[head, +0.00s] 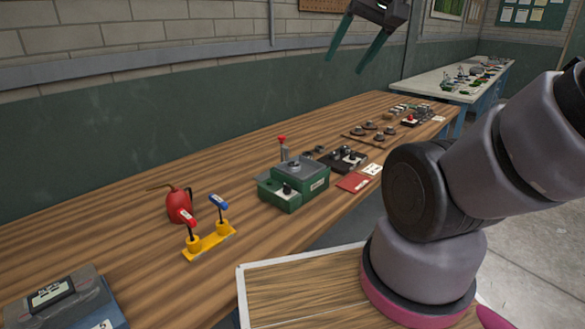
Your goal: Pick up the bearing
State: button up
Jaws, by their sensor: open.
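My gripper (347,65) hangs high at the top middle of the head view, above the far part of the wooden bench (120,213). Its two greenish fingers are apart and empty, pointing down and left. A small dark round piece (308,157) lies on the bench just behind the green box; it may be the bearing, but it is too small to tell. A second small dark piece (320,149) lies beside it. My gripper is well above these pieces and touches nothing.
A green box (293,184) with a red-topped lever stands mid-bench. A red oil can (178,204) and a yellow stand (210,243) with red and blue handles are left. Dark parts (344,159) and a red booklet (353,182) lie right.

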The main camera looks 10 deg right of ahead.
aim_at(291, 166)
jog(key=l+z, duration=0.2)
jog(key=l, duration=0.2)
jog(key=i+l+z, duration=0.15)
jog(key=l, duration=0.25)
jog(key=i+l+z, duration=0.2)
jog(key=l, duration=0.2)
jog(key=k, duration=0.1)
